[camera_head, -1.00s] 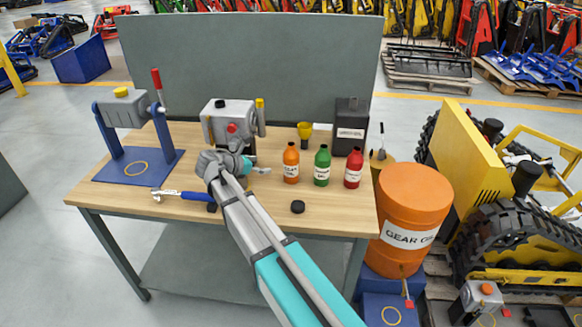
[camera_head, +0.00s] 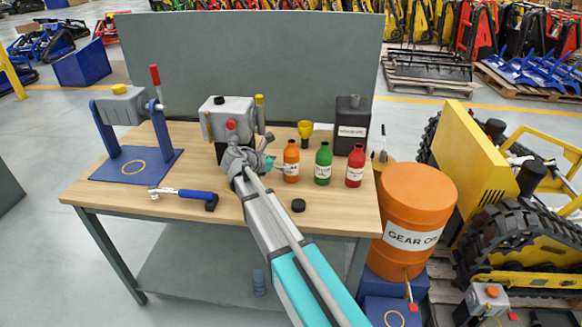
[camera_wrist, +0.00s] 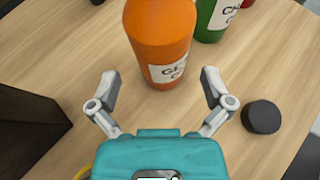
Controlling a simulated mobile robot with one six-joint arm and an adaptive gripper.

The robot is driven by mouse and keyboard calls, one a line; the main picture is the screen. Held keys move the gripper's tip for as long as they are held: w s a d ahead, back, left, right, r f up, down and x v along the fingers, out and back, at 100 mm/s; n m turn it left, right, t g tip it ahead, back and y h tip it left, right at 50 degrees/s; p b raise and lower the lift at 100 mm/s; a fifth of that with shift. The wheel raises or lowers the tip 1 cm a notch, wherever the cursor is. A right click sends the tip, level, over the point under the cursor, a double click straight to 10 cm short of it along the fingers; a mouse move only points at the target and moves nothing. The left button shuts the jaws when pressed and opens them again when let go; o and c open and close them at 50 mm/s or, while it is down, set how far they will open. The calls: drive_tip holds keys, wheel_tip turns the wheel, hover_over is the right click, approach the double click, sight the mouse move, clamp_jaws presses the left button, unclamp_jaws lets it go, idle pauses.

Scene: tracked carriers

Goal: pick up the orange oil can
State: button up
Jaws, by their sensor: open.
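The orange oil can (camera_head: 291,162) stands upright on the workbench, left of the green and red bottles. It has a white label with dark lettering. In the wrist view the orange can (camera_wrist: 160,35) stands just ahead of my gripper (camera_wrist: 160,85), whose fingers are spread apart with nothing between them. The can is beyond the fingertips, roughly centred. In the head view my gripper (camera_head: 268,160) is beside the can on its left, and my arm reaches in from the lower right.
A green bottle (camera_head: 323,165) and a red bottle (camera_head: 355,168) stand close on the right. A black cap (camera_head: 298,205) lies in front. A grey machine (camera_head: 219,122) stands behind my wrist. A yellow funnel (camera_head: 305,131) stands behind the can.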

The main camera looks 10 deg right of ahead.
sight(285, 165)
drive_tip(key=shift+d+f, duration=0.1)
idle(0.3)
drive_tip(key=b+x, duration=0.2)
drive_tip(key=x, duration=0.2)
drive_tip(key=shift+f, duration=0.2)
drive_tip(key=shift+w+d+f+b, duration=0.1)
drive_tip(key=shift+w+d+b, duration=0.1)
drive_tip(key=shift+d+b, duration=0.15)
drive_tip(key=c, duration=1.1)
drive_tip(key=shift+c, duration=0.2)
